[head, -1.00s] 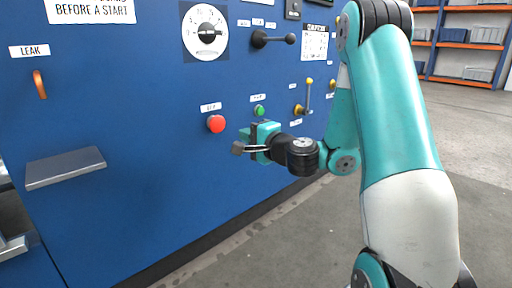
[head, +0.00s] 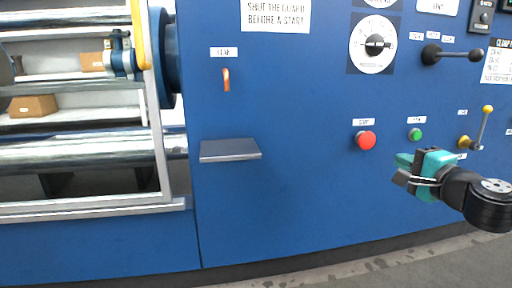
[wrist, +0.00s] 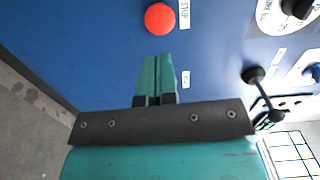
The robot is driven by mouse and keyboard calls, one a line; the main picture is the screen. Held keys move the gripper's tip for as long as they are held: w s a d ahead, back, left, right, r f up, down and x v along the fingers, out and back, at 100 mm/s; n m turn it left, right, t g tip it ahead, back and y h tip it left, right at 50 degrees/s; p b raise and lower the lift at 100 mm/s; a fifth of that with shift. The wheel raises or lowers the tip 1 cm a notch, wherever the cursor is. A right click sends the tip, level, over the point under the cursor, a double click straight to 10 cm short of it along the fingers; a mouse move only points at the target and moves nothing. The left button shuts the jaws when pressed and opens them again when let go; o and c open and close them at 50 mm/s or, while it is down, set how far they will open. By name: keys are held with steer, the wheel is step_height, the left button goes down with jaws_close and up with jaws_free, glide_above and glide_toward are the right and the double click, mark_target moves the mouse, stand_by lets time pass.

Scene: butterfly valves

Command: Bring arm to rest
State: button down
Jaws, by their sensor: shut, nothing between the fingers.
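My gripper (head: 402,168) is at the right of the head view, in front of the blue panel (head: 290,190), below and right of the red button (head: 366,141). In the wrist view the two teal fingers of my gripper (wrist: 158,58) lie side by side, shut and empty. The red button (wrist: 160,18) shows just beyond the fingertips there; I see no contact. My upper arm is out of the head view.
The panel bears a green button (head: 415,134), a dial (head: 373,44), a black lever (head: 453,54), a yellow-knobbed lever (head: 480,128), an orange hook (head: 227,80) and a grey shelf (head: 230,150). A machine bay with boxes (head: 32,106) is at left. Floor is clear.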

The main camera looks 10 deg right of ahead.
steer(key=s+a+r+n+g+y+p, duration=0.2)
steer(key=a+r+n+g+y+p, duration=0.1)
steer(key=a+n, duration=0.3)
steer(key=s+a+r+n+g+y+p, duration=0.3)
steer(key=a+p, duration=0.1)
steer(key=a, duration=0.4)
steer(key=s+a+r+n+g+y+p, duration=0.25)
steer(key=a+r+n, duration=0.2)
steer(key=a, duration=0.35)
steer(key=s+a+r+n+g+h+p, duration=0.2)
steer(key=s+n+g+p, duration=0.2)
steer(key=s, duration=0.2)
steer(key=s+a+r+n+g+h+p, duration=0.2)
steer(key=s+n+g+p, duration=0.25)
steer(key=s, duration=0.25)
steer(key=s+d+r+n+h+p, duration=0.2)
steer(key=s+r+p, duration=0.2)
steer(key=r+p, duration=0.1)
step_height(320, 180, up, 36)
steer(key=p, duration=3.5)
steer(key=shift+a+f+g, duration=0.15)
steer(key=shift+g, duration=0.25)
